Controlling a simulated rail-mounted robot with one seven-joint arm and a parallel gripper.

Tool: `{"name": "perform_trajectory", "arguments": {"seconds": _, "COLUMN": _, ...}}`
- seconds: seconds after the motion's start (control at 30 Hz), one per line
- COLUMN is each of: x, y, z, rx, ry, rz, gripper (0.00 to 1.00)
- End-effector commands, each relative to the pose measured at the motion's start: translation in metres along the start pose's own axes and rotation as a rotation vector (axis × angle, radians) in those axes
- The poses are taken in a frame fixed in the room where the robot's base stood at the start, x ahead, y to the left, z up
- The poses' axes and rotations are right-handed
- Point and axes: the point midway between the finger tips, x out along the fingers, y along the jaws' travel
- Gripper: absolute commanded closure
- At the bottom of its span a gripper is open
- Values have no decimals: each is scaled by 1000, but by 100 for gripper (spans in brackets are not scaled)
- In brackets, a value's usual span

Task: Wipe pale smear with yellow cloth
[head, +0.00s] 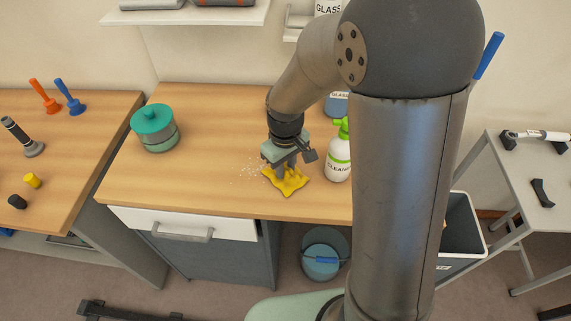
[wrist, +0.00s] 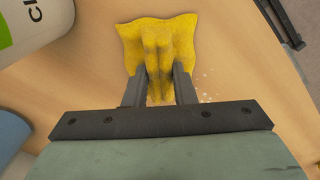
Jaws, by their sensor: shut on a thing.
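The yellow cloth (head: 287,183) lies bunched on the wooden worktop, close to its front edge. My gripper (head: 287,168) points down at the cloth and is shut on a gathered fold of it. In the wrist view the cloth (wrist: 158,32) rises in a ridge between the two fingers of my gripper (wrist: 159,88). The pale smear (head: 250,172) shows as small whitish specks on the wood just left of the cloth. In the wrist view a few specks (wrist: 207,84) show beside the right finger. Any smear under the cloth is hidden.
A white cleaner spray bottle (head: 338,160) with a green head stands close right of my gripper. A teal-lidded pot (head: 155,128) stands at the left of the worktop (head: 200,180). The wood between pot and smear is clear. A drawer handle (head: 183,235) sticks out below the front edge.

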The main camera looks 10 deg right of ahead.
Motion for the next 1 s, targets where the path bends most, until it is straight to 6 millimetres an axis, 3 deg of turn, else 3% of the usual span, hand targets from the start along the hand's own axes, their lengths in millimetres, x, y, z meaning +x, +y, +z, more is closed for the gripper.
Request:
{"name": "perform_trajectory", "arguments": {"seconds": 0.23, "x": 3, "y": -2, "z": -3, "rx": -1, "ry": 0, "rz": 0, "gripper": 100}}
{"name": "perform_trajectory", "arguments": {"seconds": 0.67, "x": 1, "y": -28, "z": -28, "rx": -1, "ry": 0, "rz": 0, "gripper": 100}}
{"name": "perform_trajectory", "arguments": {"seconds": 1.0, "x": 3, "y": -14, "z": -15, "rx": 3, "ry": 1, "rz": 1, "gripper": 100}}
